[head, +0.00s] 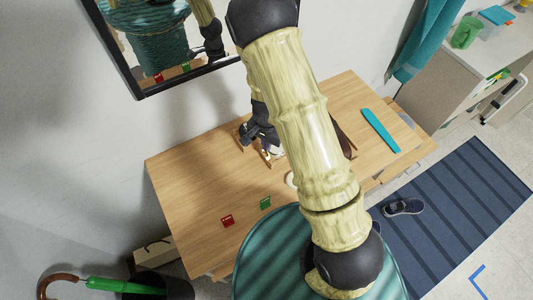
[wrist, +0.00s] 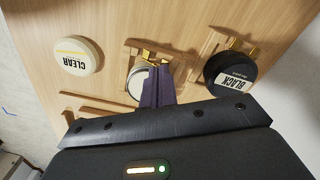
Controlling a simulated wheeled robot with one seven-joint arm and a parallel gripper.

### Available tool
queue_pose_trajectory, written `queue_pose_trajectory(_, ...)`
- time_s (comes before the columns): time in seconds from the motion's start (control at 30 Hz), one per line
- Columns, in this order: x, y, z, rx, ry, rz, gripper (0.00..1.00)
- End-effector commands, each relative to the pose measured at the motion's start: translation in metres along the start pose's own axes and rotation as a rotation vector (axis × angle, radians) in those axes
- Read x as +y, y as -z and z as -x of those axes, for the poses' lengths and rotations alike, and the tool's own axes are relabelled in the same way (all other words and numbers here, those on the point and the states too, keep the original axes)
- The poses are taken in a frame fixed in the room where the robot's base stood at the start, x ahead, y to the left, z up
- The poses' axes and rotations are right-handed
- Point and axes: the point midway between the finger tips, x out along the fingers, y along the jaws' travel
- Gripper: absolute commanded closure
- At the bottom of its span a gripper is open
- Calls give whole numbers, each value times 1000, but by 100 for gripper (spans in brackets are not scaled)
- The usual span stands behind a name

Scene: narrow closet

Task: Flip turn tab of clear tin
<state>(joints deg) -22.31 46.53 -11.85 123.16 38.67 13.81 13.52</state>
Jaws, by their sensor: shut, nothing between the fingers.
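A round cream disc labelled CLEAR (wrist: 77,56) lies on the wooden table at the left of the wrist view; I cannot tell if it is a whole tin or a lid. A pale round tin (wrist: 138,84) is in the middle, partly hidden by my fingers, with a brass-coloured piece (wrist: 152,55) beside its upper edge. My gripper (wrist: 160,72) is shut and empty, its purple fingers over the right part of that tin. Contact is unclear. In the head view, my gripper (head: 272,152) is low over the table, partly hidden by my arm.
A black tin (wrist: 231,73) labelled BLACK sits at a wooden holder to the right, with brass pieces (wrist: 239,46) above it. On the table (head: 190,170) are a red item (head: 227,220), a green item (head: 265,203) and a teal strip (head: 380,130). A mirror hangs behind.

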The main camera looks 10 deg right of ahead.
Motion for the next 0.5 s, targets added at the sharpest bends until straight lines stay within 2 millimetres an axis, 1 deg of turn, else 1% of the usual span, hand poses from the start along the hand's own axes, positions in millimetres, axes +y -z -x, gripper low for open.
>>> queue_pose_trajectory(0.07,0,0,-2,-1,-1,0,100)
queue_pose_trajectory(0.17,1,0,0,-1,-2,0,100)
queue_pose_trajectory(0.5,0,0,22,-1,-1,0,100)
